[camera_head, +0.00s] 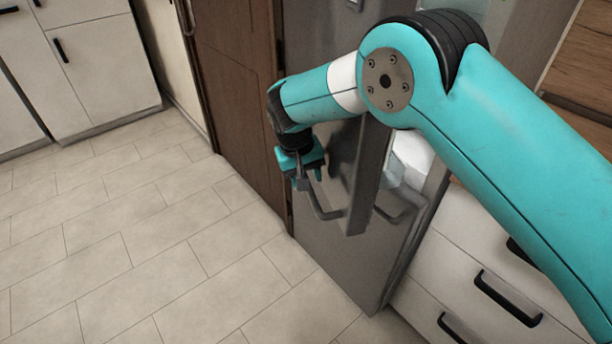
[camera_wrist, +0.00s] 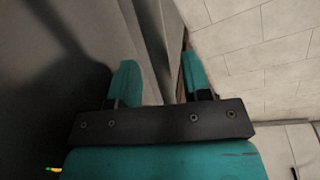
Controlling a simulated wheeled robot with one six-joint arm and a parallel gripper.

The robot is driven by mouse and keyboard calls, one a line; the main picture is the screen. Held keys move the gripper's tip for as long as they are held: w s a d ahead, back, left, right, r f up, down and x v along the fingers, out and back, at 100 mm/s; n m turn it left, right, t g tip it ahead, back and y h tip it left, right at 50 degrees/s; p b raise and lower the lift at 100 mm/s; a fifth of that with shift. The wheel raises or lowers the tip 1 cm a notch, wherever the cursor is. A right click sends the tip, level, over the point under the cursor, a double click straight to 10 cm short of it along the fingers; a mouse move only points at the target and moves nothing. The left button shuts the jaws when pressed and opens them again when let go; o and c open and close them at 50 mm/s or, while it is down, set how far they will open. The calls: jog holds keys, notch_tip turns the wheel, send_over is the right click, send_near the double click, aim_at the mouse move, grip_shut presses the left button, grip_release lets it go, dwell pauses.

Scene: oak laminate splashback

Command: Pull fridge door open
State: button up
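The fridge (camera_head: 335,255) is a grey metal unit between a brown wood panel and white drawers. Its upper door (camera_head: 368,185) shows as a grey slab standing out from the body, seemingly partly open; my arm hides much of it. A grey bar handle (camera_head: 322,208) is on the door's left side. My gripper (camera_head: 304,181) is at the upper end of this handle. In the wrist view, my gripper's teal fingers (camera_wrist: 158,78) are spread apart, with a grey strip between them, apparently the handle or door edge. Contact cannot be told.
White drawers (camera_head: 470,275) with black handles stand at right. The brown wood panel (camera_head: 240,80) is left of the fridge. White cabinets (camera_head: 95,65) stand at the far left. The tiled floor (camera_head: 150,240) is clear.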

jog(key=s+a+r, duration=0.1)
jog(key=a+r, duration=0.2)
jog(key=r, duration=1.4)
jog(key=shift+s, duration=0.1)
